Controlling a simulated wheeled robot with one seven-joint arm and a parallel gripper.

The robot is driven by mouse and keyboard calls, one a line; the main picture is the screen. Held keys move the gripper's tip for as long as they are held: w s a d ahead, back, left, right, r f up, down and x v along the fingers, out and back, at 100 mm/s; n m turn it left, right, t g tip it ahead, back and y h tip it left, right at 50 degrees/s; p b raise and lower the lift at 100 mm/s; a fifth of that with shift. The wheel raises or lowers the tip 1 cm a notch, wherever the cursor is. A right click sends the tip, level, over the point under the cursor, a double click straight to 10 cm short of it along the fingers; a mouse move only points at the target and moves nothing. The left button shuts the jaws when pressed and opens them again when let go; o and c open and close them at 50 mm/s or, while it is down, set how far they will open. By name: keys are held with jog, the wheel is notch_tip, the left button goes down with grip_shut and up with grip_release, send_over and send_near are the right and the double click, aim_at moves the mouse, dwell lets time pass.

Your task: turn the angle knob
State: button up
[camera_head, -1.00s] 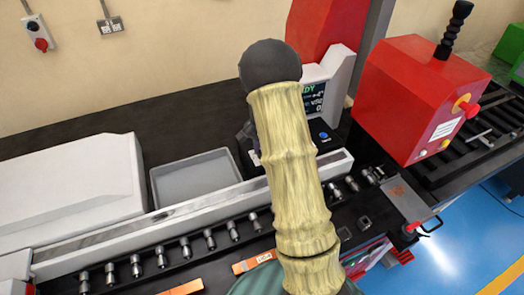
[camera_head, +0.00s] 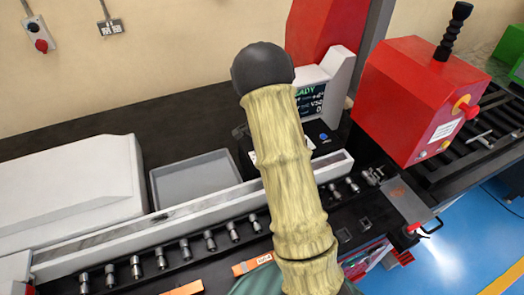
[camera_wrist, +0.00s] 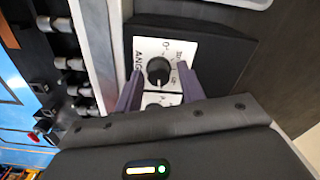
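The angle knob (camera_wrist: 159,71) is a round black dial on a white plate (camera_wrist: 172,48) lettered "ANG", seen in the wrist view. My gripper (camera_wrist: 160,80) is open, with one dark finger on each side of the knob in the picture. A gap shows between each finger and the knob; I cannot tell how far above the panel the fingertips are. Part of a second dark knob (camera_wrist: 157,107) shows lower on the plate. In the head view my arm hides the knob and my gripper. The display (camera_head: 312,98) behind my arm reads "READY", partly covered.
A blue button (camera_head: 323,136) sits below the display. A grey tray (camera_head: 195,178) lies left of my arm, behind a pale rail (camera_head: 100,235). Several metal fittings (camera_head: 185,248) line the front of the rail. A red machine (camera_head: 415,95) stands to the right.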

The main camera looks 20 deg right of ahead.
jog(key=shift+o, duration=0.7)
notch_tip(320, 180, up, 17)
jog(key=b, duration=0.3)
jog(key=shift+r+b, duration=0.15)
jog(key=shift+b, duration=0.25)
jog(key=shift+s, duration=0.1)
jog(key=s+a+f+n+t, duration=0.1)
jog(key=s+a+f+n, duration=0.2)
jog(key=s, duration=0.4)
jog(key=s+a+f+n, duration=0.4)
jog(key=s+n, duration=0.2)
jog(key=s, duration=0.1)
jog(key=s+a+f+n+t, duration=0.1)
jog(key=s+a+f+n, duration=0.2)
jog(key=s, duration=0.4)
jog(key=shift+a+f+n+t, duration=0.3)
jog(key=shift+a+n, duration=0.45)
jog(key=shift+n, duration=0.35)
jog(key=shift+s, duration=0.1)
